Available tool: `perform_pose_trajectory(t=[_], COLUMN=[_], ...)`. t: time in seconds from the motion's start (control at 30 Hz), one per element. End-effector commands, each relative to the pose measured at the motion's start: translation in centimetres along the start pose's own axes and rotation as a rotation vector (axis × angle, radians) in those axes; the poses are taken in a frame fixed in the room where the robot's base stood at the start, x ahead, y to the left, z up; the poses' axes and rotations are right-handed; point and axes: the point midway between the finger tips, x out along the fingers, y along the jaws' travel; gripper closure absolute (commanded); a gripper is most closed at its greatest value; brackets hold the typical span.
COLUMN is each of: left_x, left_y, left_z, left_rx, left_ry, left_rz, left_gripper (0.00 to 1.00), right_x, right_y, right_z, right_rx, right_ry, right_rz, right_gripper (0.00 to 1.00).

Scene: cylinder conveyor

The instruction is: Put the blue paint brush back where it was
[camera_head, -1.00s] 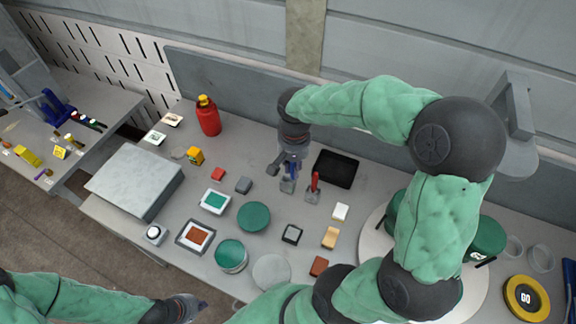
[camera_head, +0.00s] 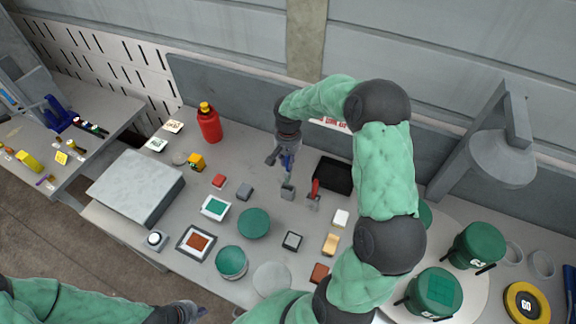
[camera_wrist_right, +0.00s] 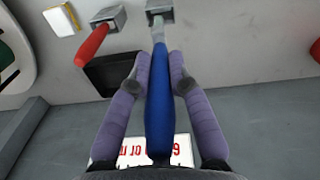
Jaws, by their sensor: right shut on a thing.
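The blue paint brush (camera_wrist_right: 158,100) is held between the two purple fingers of my right gripper (camera_wrist_right: 159,60). In the head view the brush (camera_head: 288,161) is at my right gripper (camera_head: 281,160), on the back side of a small grey holder (camera_head: 288,192). In the wrist view its front end lines up with the grey holder (camera_wrist_right: 160,10); I cannot tell whether the tip is inside or above it. A red brush (camera_head: 315,186) stands tilted in the neighbouring holder (camera_head: 313,203). My left gripper (camera_head: 194,311) is low at the bottom edge, away from the brushes; its fingers are unclear.
A black tray (camera_head: 333,174) lies right behind the red brush. A dark small block (camera_head: 291,240), a white block (camera_head: 340,218) and a green disc (camera_head: 253,223) lie in front. A red bottle (camera_head: 209,125) stands at the back left. A grey back panel (camera_head: 245,108) borders the table.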

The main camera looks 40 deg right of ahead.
Motion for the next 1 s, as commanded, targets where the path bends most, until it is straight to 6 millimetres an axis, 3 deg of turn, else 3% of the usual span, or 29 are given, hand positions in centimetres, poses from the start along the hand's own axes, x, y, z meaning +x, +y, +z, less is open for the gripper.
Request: perform_pose_trajectory(t=[0.2, 1.0], left_x=[0.0, 1.1], left_y=[0.0, -0.4], left_z=[0.0, 0.0], left_rx=[0.0, 0.0], left_ry=[0.0, 0.0], left_rz=[0.0, 0.0], left_gripper=[1.0, 1.0], right_x=[2.9, 4.2], right_y=[0.0, 0.0], right_z=[0.1, 0.0], right_rx=[0.0, 0.0], right_ry=[-0.002, 0.0], right_rz=[0.0, 0.0], right_gripper=[1.0, 1.0])
